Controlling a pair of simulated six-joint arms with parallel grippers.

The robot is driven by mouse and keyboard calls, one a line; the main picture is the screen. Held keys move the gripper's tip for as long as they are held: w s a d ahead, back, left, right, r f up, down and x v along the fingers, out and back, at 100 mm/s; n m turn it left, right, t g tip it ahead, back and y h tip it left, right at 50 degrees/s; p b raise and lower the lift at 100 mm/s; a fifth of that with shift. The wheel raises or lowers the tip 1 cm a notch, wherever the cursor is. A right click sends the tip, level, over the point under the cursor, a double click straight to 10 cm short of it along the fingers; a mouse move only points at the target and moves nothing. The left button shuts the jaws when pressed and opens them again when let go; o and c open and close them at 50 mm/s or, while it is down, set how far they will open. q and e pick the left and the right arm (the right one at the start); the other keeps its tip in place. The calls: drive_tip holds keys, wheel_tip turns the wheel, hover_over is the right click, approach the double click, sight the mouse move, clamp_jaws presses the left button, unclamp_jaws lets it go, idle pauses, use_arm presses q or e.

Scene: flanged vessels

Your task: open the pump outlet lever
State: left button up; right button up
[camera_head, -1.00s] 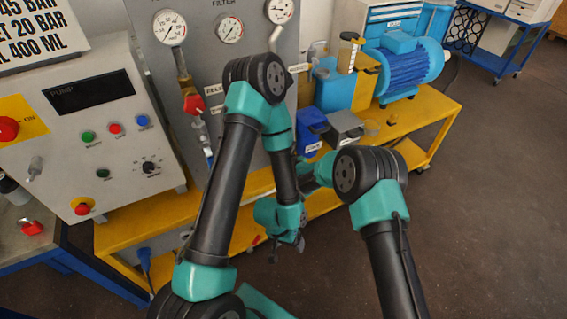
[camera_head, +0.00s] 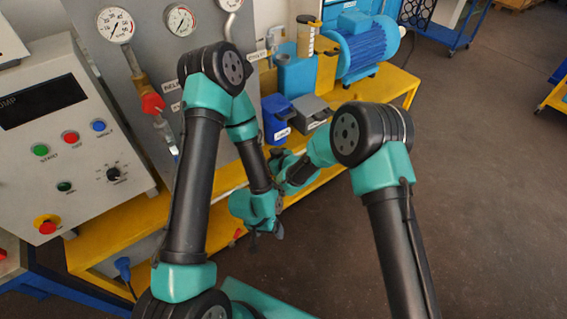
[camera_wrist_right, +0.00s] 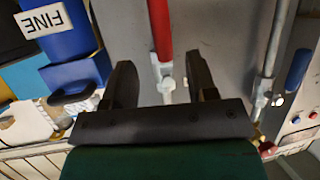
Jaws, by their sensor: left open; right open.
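A long red lever handle (camera_wrist_right: 160,28) with a pale metal fitting (camera_wrist_right: 166,80) shows in the right wrist view; I cannot tell for sure whether it is the pump outlet lever. My right gripper (camera_wrist_right: 160,62) is open, with one finger on each side of the lever in the picture; no contact is clear. In the head view my right gripper (camera_head: 280,160) is small and partly hidden behind my left arm. My left gripper (camera_head: 265,232) is lower, beside the yellow bench's front edge, and its fingers are hard to make out. A red-handled valve (camera_head: 152,103) sits on the grey panel.
A grey control box (camera_head: 75,125) stands at left. Blue bins (camera_head: 277,118) and a blue motor (camera_head: 366,45) stand on the yellow bench (camera_head: 398,86). The right wrist view shows a metal pipe (camera_wrist_right: 275,45) and a blue handle (camera_wrist_right: 298,68) at right. Open floor lies at right.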

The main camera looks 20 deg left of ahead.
drive_tip(key=v, duration=0.8)
